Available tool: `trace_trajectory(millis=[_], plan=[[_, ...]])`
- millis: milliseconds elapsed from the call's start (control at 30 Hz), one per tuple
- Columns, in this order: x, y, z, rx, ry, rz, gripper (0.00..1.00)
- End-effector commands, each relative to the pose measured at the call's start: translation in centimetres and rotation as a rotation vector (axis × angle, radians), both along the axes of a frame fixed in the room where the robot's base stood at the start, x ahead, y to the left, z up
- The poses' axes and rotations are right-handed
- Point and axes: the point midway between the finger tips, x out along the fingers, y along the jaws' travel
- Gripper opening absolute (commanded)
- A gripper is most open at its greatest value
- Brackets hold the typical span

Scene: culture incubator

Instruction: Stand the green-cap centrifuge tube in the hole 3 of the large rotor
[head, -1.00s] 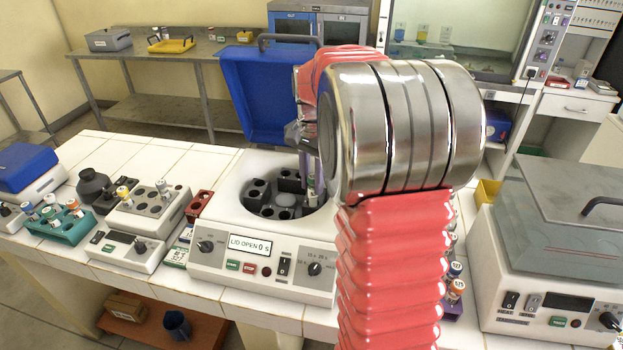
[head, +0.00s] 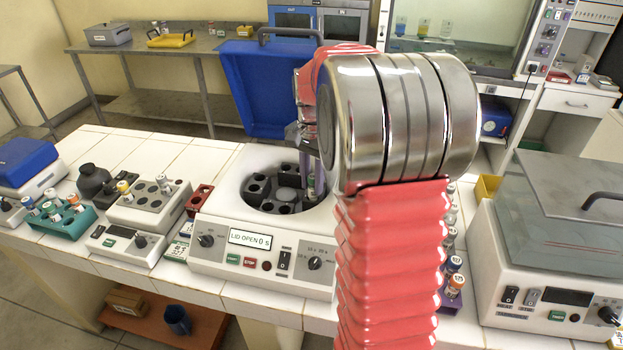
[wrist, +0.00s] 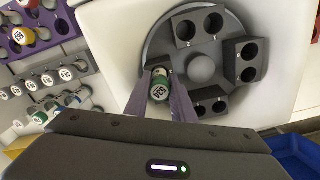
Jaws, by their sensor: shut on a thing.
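The green-cap centrifuge tube (wrist: 159,91) is between the two fingers of my gripper (wrist: 164,103) in the wrist view, its numbered cap top facing the camera. My gripper is shut on it. In the head view the tube (head: 311,186) shows below my gripper (head: 311,160), at the right side of the open bowl. The large rotor (wrist: 202,67) has a round hub and dark blocks with paired holes; it also shows in the head view (head: 288,195). The tube is over the rotor's edge. Its lower end is hidden, and I cannot tell whether it is in a hole.
The centrifuge (head: 262,255) has its blue lid (head: 262,90) up behind the bowl. A teal tube rack (head: 66,222), a grey block (head: 150,203) and a small red rack (head: 199,200) stand to its left. Another machine (head: 548,270) stands at the right.

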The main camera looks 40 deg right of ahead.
Motion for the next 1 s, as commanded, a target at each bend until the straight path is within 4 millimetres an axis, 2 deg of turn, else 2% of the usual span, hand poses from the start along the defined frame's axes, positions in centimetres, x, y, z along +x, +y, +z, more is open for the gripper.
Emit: trace_trajectory(millis=[667, 967, 1000], plan=[[0.0, -0.1, -2.2, 0.0, 0.0, -0.001, 0.01], [0.0, -0.1, -2.3, -0.001, -0.001, -0.001, 0.01], [0.0, -0.1, -2.3, -0.001, -0.001, -0.001, 0.24]])
